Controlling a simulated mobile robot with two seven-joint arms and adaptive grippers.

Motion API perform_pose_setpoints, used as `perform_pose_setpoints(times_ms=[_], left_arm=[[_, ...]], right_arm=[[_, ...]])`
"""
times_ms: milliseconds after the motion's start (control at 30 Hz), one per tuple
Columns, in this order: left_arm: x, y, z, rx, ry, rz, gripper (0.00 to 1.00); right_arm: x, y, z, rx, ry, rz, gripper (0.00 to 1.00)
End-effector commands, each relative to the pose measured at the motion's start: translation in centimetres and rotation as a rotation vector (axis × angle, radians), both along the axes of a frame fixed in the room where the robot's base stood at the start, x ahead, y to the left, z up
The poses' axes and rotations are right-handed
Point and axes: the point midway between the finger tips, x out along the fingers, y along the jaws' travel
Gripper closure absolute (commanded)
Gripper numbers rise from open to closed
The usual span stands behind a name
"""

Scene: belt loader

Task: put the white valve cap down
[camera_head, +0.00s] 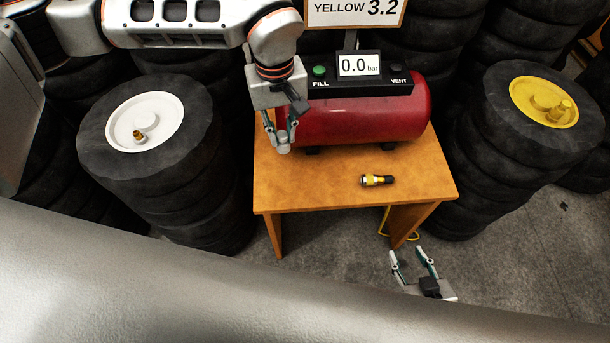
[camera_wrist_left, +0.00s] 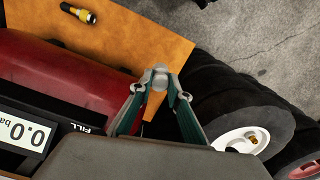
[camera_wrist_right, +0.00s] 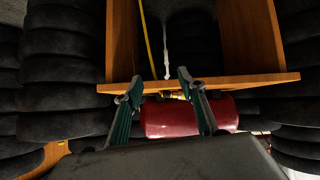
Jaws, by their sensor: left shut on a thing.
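The white valve cap (camera_wrist_left: 160,71) is small and greyish-white, held between the fingertips of my left gripper (camera_head: 284,138). In the head view the cap (camera_head: 283,148) appears over the left part of the wooden table (camera_head: 300,192), beside the red tank; I cannot tell whether it touches the tabletop. My left gripper is shut on it. The left tyre stack (camera_head: 150,190) has a white wheel (camera_head: 165,112) with a bare brass valve stem (camera_head: 138,136). My right gripper (camera_head: 413,254) is open and empty, low in front of the table.
A red compressor (camera_head: 360,118) with a panel reading 0.0 bar stands at the table's back. A yellow-and-black hose fitting (camera_head: 377,180) lies on the table. The right stack has a yellow wheel (camera_head: 535,95). The table's front left is clear. Tyre stacks flank the table.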

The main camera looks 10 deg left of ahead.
Motion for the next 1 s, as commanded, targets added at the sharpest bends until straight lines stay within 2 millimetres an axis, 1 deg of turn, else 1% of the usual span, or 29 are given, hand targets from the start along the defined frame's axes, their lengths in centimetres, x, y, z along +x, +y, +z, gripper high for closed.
perform_pose_setpoints(times_ms=[33,200,400,500,633,867,1000], left_arm=[[-0.2,0.0,-1.2,0.001,0.007,0.001,1.0],[-0.3,0.0,-5.4,0.001,0.009,0.001,1.0],[-0.3,0.0,-10.3,0.001,0.009,0.001,1.0],[-0.2,0.0,-12.4,0.0,0.007,0.001,1.0],[-0.2,0.0,-14.2,0.0,0.004,0.001,1.0],[-0.1,0.0,-15.5,-0.001,0.004,0.0,1.0],[-0.2,0.0,-17.5,0.001,0.007,0.001,1.0]], right_arm=[[0.0,0.0,-0.1,0.001,0.0,-0.001,0.6],[-0.1,0.0,-0.5,-0.001,0.003,0.001,0.6],[-0.1,0.0,-0.8,-0.007,0.002,0.002,0.6],[0.0,-0.1,-0.9,-0.009,0.0,0.002,0.6],[0.3,-0.2,-0.7,-0.011,-0.008,0.001,0.6],[0.6,-0.4,-0.6,-0.015,-0.013,0.001,0.6],[0.5,-0.4,-1.1,-0.018,-0.009,0.002,0.6]])
